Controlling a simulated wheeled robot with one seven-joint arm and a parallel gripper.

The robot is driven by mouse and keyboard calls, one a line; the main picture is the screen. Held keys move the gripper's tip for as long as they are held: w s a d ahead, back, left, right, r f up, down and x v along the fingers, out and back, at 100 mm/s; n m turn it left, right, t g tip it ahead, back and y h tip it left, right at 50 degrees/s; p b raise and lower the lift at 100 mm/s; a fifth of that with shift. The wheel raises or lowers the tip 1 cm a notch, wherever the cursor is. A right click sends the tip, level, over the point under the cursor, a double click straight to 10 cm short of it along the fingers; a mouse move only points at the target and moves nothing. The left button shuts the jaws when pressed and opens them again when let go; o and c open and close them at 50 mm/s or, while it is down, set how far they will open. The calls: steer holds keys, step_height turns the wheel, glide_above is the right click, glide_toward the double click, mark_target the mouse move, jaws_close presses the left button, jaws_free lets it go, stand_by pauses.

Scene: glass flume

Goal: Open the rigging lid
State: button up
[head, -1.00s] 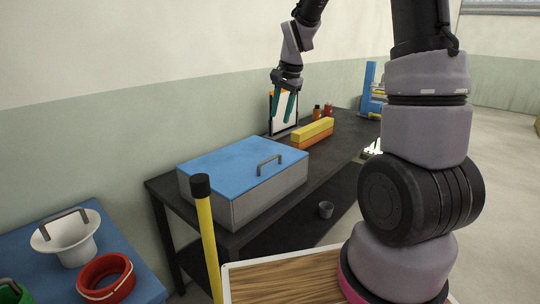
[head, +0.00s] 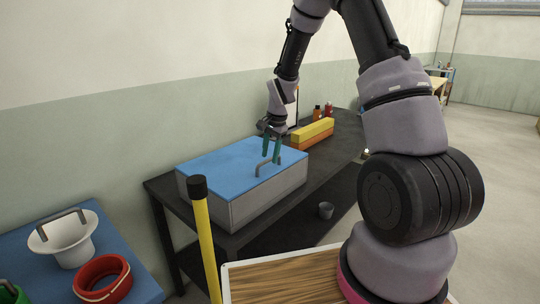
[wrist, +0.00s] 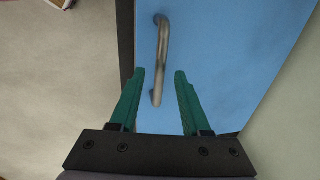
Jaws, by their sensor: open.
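The rigging lid (head: 222,162) is a flat blue lid on a grey box (head: 262,196) that stands on a dark table. The lid lies flat and closed. A grey metal bar handle (head: 281,160) is on its top near the front right edge. My gripper (head: 271,160) is above the lid by the handle, its green fingers pointing down. In the wrist view the lid (wrist: 223,55) fills much of the picture and the handle (wrist: 161,58) runs lengthwise, its near end between the fingertips (wrist: 159,72). The fingers are apart, with nothing held. I cannot tell whether they touch the handle.
Yellow and orange blocks (head: 312,132) and small bottles (head: 328,111) stand behind the box on the dark table (head: 345,150). A yellow post with a black cap (head: 205,235) rises in front. A small grey cup (head: 326,210) sits lower.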

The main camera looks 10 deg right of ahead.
steer(key=shift+f, duration=0.25)
jaws_close()
stand_by(1.4)
